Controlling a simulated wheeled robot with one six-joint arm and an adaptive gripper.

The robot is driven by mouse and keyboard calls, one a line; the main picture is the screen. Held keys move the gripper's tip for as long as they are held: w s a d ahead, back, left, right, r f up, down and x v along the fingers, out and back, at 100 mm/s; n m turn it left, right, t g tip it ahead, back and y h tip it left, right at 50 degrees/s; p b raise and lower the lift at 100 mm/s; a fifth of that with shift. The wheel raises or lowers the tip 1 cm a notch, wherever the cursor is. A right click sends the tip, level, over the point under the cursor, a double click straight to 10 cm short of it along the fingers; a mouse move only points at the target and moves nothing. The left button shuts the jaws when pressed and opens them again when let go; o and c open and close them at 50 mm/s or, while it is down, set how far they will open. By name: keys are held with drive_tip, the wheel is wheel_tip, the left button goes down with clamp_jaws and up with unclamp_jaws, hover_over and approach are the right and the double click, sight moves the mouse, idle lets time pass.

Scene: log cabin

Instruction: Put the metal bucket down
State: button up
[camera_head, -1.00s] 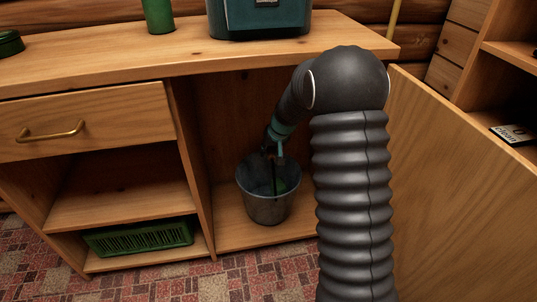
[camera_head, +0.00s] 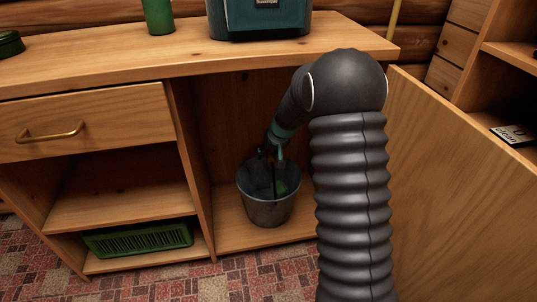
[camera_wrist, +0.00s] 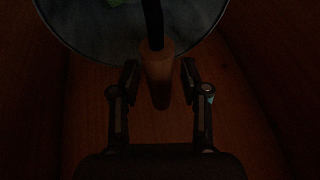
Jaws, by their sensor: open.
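The metal bucket (camera_head: 267,210) stands upright on the bottom board of the open cupboard compartment. Something green lies inside it. In the wrist view the bucket (camera_wrist: 90,40) fills the top of the picture, and a wooden grip (camera_wrist: 157,75) on a dark handle rod reaches down from it. My gripper (camera_wrist: 160,72) is open, with one finger on each side of the wooden grip and a gap to both. In the head view my gripper (camera_head: 272,152) is small and dark above the bucket's rim, and its fingers are hard to make out.
The cupboard's open door (camera_head: 460,190) stands to the right of my arm. A divider (camera_head: 192,165) closes the compartment on the left, and the worktop (camera_head: 200,62) lies above it. A green basket (camera_head: 138,238) sits on the lower left shelf.

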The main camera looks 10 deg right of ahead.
drive_tip(key=v, duration=0.7)
drive_tip(key=shift+r+p, duration=0.3)
drive_tip(key=shift+p, duration=0.1)
idle(0.8)
